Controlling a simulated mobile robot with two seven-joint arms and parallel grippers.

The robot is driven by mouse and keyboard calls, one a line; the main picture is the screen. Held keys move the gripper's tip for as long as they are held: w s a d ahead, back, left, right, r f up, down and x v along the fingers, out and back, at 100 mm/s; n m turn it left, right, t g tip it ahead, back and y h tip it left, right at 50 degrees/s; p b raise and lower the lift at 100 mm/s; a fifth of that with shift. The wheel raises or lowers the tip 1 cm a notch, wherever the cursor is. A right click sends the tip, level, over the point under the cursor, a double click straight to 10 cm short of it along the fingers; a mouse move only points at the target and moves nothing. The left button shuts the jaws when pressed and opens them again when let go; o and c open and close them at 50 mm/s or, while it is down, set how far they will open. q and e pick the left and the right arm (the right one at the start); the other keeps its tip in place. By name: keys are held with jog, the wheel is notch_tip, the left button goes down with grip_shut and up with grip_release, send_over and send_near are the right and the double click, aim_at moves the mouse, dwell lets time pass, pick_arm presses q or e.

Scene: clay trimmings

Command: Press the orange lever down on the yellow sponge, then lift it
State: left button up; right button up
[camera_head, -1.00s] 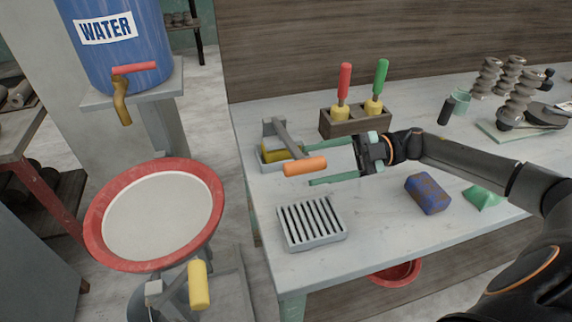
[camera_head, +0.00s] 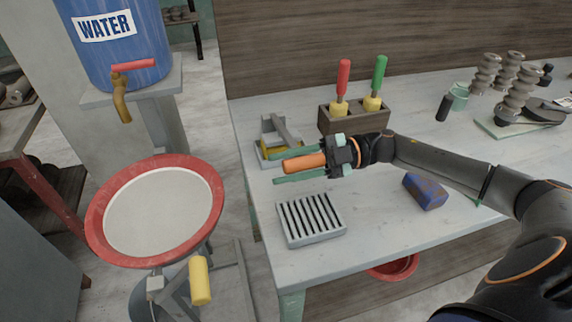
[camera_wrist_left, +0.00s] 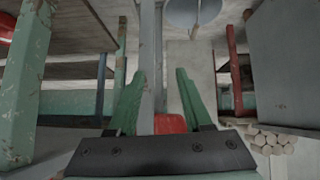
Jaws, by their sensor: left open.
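The orange lever handle (camera_head: 305,162) is on a grey lever arm (camera_head: 283,127) at the back left of the table. The yellow sponge (camera_head: 267,152) is in the grey holder beneath the lever, mostly hidden by the lever and my gripper. My right gripper (camera_head: 270,168) has one green finger behind the handle and one in front of it. The fingers look apart, with a gap in front of the handle. Whether the lever touches the sponge cannot be told. My left gripper (camera_wrist_left: 158,75) is open and empty in the left wrist view.
A grey slotted rack (camera_head: 312,238) lies in front of the lever. A wooden block (camera_head: 352,123) holding red- and green-handled tools stands behind the gripper. A blue-brown block (camera_head: 425,191) lies to the right. A red-rimmed basin (camera_head: 100,215) stands left of the table (camera_head: 380,240).

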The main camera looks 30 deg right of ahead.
grip_shut()
dwell(1.0)
